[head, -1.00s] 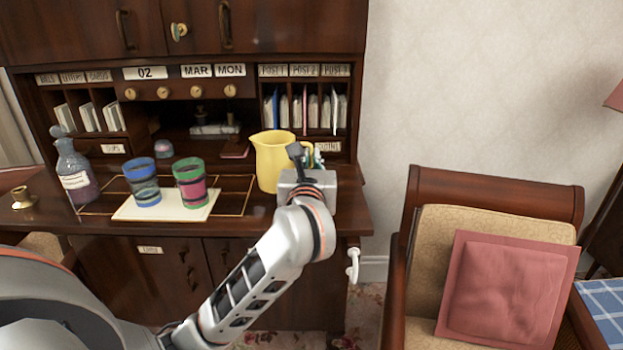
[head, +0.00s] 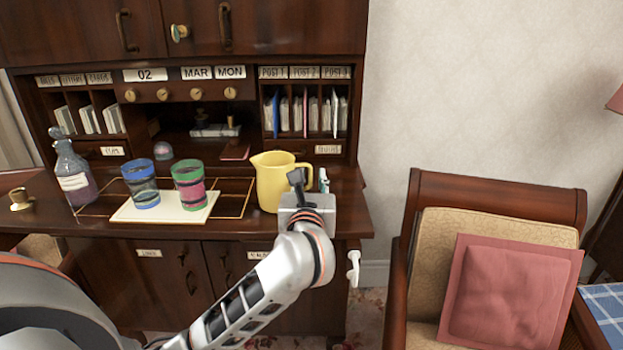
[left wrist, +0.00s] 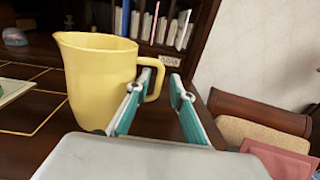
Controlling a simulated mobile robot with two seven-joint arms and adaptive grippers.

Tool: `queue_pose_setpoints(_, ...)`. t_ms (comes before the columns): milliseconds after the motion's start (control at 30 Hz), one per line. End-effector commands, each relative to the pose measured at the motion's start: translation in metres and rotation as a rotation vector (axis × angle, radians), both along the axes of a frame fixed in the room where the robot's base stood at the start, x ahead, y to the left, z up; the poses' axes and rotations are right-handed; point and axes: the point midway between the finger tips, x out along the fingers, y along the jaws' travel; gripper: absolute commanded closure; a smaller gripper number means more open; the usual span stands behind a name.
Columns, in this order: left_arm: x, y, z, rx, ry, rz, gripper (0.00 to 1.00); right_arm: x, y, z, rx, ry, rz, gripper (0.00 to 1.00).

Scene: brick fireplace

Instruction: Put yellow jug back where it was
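The yellow jug (head: 272,184) is upright at the right part of the desk top, its spout to the left and its handle to the right. In the left wrist view the jug (left wrist: 98,80) fills the left half, and its lower part is partly hidden by my gripper body. My left gripper (head: 310,180) is at the handle side. In the left wrist view its two fingers (left wrist: 162,82) stand apart, with the jug's handle (left wrist: 160,80) between them and a gap beside the right finger. My right gripper is not in view.
On the desk (head: 235,225), a blue-rimmed glass (head: 141,184) and a green-rimmed glass (head: 190,184) stand on a cream mat (head: 165,213) left of the jug. A stoppered bottle (head: 75,178) is farther left. A chair with a pink cushion (head: 510,290) is at the right.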

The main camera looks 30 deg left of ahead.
Motion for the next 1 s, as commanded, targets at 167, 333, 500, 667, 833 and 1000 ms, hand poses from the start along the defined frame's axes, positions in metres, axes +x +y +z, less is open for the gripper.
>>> queue_pose_setpoints(167,0.0,0.0,0.002,0.0,-0.001,0.0,0.78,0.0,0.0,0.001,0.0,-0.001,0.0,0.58)
queue_pose_setpoints(333,-0.011,-0.007,0.003,-0.002,0.0,-0.002,0.78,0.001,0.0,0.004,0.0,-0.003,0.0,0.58)
queue_pose_setpoints(500,-0.041,-0.024,0.003,-0.005,0.001,-0.003,0.78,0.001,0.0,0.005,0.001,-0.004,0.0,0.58)
queue_pose_setpoints(667,-0.07,-0.039,0.003,-0.004,0.001,-0.003,0.78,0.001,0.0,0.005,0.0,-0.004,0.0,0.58)
queue_pose_setpoints(833,-0.093,-0.051,0.004,-0.003,0.002,-0.002,0.78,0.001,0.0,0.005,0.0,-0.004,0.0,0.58)
queue_pose_setpoints(1000,-0.104,-0.056,0.005,0.0,0.001,0.0,0.78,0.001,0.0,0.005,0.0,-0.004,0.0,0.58)
